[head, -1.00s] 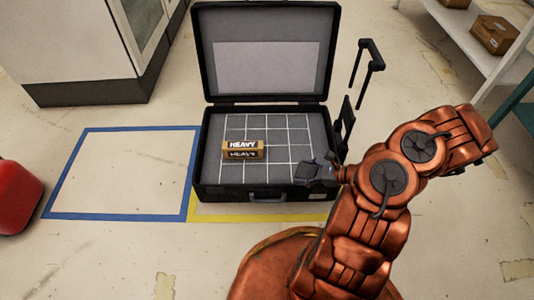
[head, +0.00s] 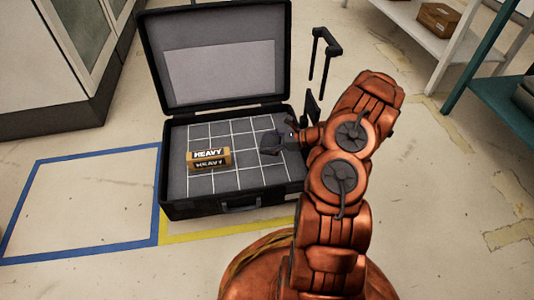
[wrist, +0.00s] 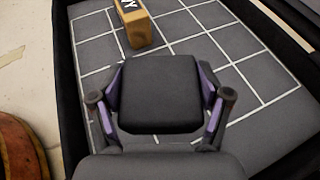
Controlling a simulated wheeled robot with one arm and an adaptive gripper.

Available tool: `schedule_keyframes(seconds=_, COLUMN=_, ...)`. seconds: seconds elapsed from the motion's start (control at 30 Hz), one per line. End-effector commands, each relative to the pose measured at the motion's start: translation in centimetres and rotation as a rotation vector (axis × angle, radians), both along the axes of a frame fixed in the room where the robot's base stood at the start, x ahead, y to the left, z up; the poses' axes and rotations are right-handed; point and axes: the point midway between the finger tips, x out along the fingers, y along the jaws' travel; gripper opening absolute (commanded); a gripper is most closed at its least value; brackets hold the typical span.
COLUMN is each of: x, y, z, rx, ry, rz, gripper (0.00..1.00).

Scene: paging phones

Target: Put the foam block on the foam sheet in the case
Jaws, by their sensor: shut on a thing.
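The open black case (head: 225,203) stands on the floor, its lid raised at the back. Inside it lies a grey foam sheet (head: 238,177) with a white grid, which fills the wrist view too (wrist: 255,75). My gripper (head: 284,139) is over the right part of the sheet. In the wrist view my gripper (wrist: 160,95) is shut on a dark grey foam block (wrist: 160,90), with a purple-lined finger on each side. The block also shows in the head view (head: 272,143). I cannot tell whether it touches the sheet.
A yellow-brown box marked HEAVY (head: 209,159) sits on the sheet left of my gripper; it shows at the top of the wrist view (wrist: 138,25). A blue floor outline (head: 80,157) lies left. Shelves stand at upper right.

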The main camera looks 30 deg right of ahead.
Motion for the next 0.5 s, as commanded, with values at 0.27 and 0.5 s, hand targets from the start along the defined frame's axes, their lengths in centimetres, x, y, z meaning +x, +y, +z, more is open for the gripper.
schedule_keyframes(seconds=0.27, x=2.2, y=-1.0, z=-2.1, rx=0.0, ry=0.004, rz=-0.001, gripper=0.52)
schedule_keyframes(seconds=0.5, x=2.2, y=-1.0, z=-3.3, rx=-0.001, ry=0.003, rz=-0.002, gripper=0.52)
